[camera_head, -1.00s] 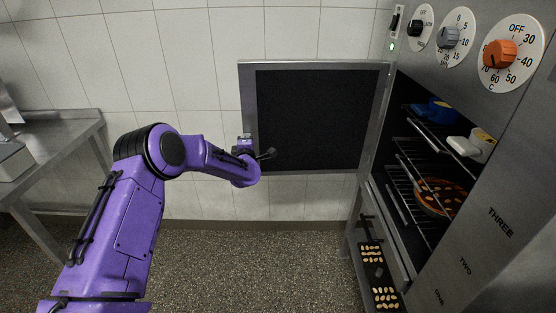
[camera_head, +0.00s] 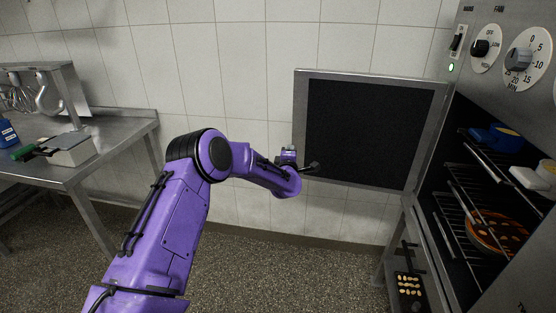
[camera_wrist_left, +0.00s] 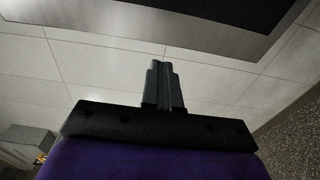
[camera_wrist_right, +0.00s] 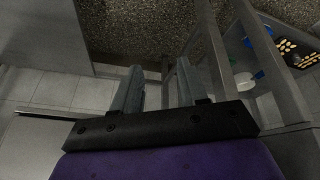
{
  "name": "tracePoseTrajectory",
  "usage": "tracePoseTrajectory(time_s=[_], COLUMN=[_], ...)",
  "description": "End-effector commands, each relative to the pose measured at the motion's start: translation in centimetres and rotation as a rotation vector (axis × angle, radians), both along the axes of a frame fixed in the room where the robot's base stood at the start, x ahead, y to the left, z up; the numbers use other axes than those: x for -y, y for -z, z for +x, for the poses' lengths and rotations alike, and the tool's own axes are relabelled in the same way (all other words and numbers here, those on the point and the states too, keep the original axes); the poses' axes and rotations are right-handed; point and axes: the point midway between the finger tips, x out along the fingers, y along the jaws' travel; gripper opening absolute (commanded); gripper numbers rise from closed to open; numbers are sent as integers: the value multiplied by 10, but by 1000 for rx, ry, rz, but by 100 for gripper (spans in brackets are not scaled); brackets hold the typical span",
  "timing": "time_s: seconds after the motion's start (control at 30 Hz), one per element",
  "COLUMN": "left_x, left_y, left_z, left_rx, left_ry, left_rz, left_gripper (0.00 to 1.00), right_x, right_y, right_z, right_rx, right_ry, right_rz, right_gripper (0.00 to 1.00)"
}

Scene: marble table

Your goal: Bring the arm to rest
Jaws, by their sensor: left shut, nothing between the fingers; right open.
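My left arm, purple, comes in from the lower left in the head view. My left gripper (camera_head: 312,166) is by the near left edge of the open oven door (camera_head: 365,130). In the left wrist view the left gripper (camera_wrist_left: 163,68) has its fingers together with nothing between them. Whether it touches the door I cannot tell. My right gripper (camera_wrist_right: 157,80) shows only in the right wrist view; its fingers are apart and empty, with metal frame bars close by the right finger.
The oven (camera_head: 440,250) stands at the right with a pizza (camera_head: 495,232) and blue and white containers on its racks. A tray of pale pieces (camera_head: 409,286) sits low down. A steel table (camera_head: 120,135) stands at the left. The floor between is clear.

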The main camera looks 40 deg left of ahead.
Motion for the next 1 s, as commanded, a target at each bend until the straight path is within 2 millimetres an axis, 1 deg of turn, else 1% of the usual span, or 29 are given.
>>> tracePoseTrajectory(time_s=[0.03, 0.2, 0.3, 0.4, 0.53, 0.77, 0.83, 0.87, 0.93, 0.97, 1.0], left_x=[5, 25, 34, 39, 42, 42, 43, 45, 69, 83, 100], left_y=[0, 0, 0, 0, 0, -1, 0, 5, 37, 57, 85], left_z=[-10, -46, -65, -79, -89, -90, -89, -91, -106, -115, -130], left_rx=[0, 1, 1, -1, 0, -3, -37, -78, -261, -343, -455], left_ry=[1, 5, 6, 5, 3, 2, 5, 10, 67, 102, 152], left_rz=[-1, -2, 1, 1, 1, 5, 46, 81, 178, 221, 275], left_gripper=[0, 0, 0, 0, 0, 0, 0, 0, 0, 0, 0], right_x=[0, 0, 0, 0, 0, 0, 0, 0, 0, 0, 0], right_y=[3, 10, 13, 15, 15, 15, 15, 15, 15, 15, 15], right_z=[0, 0, 0, 0, 0, 0, 0, 0, 0, 0, 0], right_rx=[0, -1, 0, 0, 0, 0, 0, 0, 0, 0, 0], right_ry=[0, 0, 0, 0, 0, 0, 0, 0, 0, 0, 0], right_rz=[0, 1, 0, 0, 0, 0, 0, 0, 0, 0, 0], right_gripper=[43, 43, 43, 43, 43, 43, 43, 43, 43, 43, 43])
